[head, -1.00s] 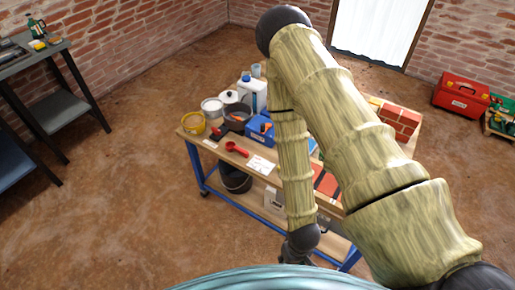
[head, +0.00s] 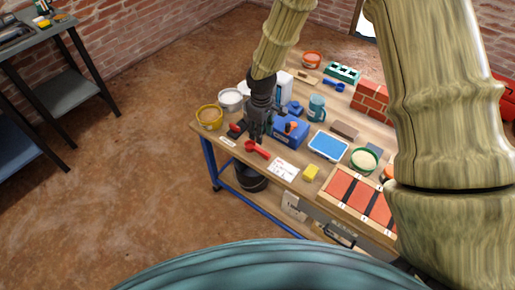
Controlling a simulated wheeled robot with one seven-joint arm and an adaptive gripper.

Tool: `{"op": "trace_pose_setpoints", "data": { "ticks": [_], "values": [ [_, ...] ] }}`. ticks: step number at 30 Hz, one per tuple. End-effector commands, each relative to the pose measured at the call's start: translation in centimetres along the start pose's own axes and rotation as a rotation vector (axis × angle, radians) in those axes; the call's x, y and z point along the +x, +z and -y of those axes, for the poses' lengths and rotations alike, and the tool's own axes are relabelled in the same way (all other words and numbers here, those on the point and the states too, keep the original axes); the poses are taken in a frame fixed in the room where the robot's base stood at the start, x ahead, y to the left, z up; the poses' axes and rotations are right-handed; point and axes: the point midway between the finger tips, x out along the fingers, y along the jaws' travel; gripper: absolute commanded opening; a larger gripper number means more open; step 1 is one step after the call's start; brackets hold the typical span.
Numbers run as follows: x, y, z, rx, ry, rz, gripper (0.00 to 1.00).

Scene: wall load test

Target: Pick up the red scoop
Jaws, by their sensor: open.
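The red scoop (head: 258,149) lies on the wooden workbench (head: 285,155) near its front left edge, in the head view. Its handle points to the lower right. My gripper (head: 257,137) points down just above and behind the scoop, close to its bowl end. It is open and holds nothing that I can see. The dark fingers are small here, and I cannot tell whether they touch anything.
A white paper (head: 284,170) and yellow sponge (head: 311,172) lie to the right of the scoop.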

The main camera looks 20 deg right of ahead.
Motion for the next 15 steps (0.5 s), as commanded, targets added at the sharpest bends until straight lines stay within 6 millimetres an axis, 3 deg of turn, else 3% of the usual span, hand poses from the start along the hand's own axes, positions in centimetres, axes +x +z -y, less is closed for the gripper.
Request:
{"op": "trace_pose_setpoints", "data": {
  "ticks": [9, 15],
  "values": [
    [4.1, 0.1, 0.0, 0.0, -0.001, 0.003, 0.41],
    [5.1, 0.1, 0.0, 0.001, -0.001, 0.002, 0.41]
  ]
}}
